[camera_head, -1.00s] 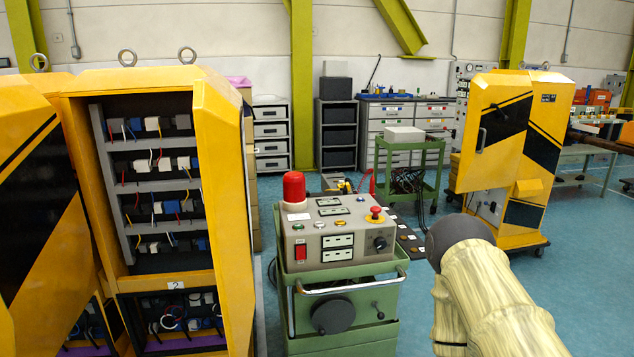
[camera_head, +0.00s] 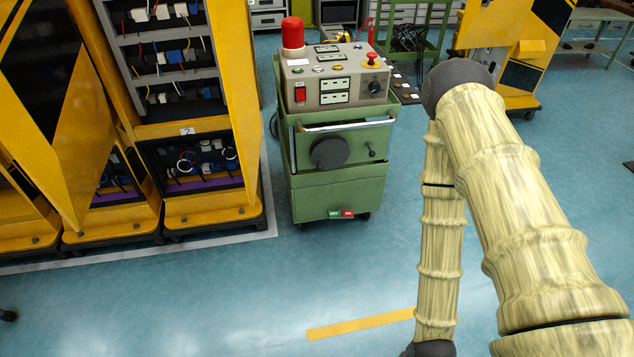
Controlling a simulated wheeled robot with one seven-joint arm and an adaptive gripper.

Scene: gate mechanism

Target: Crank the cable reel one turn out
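A green wheeled cart (camera_head: 338,185) stands upright in the middle of the view. On its front is a dark round disc (camera_head: 330,153), which looks like the cable reel. A small dark knob (camera_head: 371,152) sticks out to the right of the disc and may be its crank handle. A light grey bar handle (camera_head: 345,126) runs above the disc. My arm comes in on the right, with its bend near the cart's upper right and a lower part reaching down to the bottom edge. My gripper is outside the picture.
A control box (camera_head: 334,82) with a red lamp (camera_head: 292,33) and buttons sits on the cart. Open yellow cabinets (camera_head: 242,70) with wiring stand to the left. A yellow floor strip (camera_head: 360,325) lies in front. The blue floor (camera_head: 230,290) before the cart is clear.

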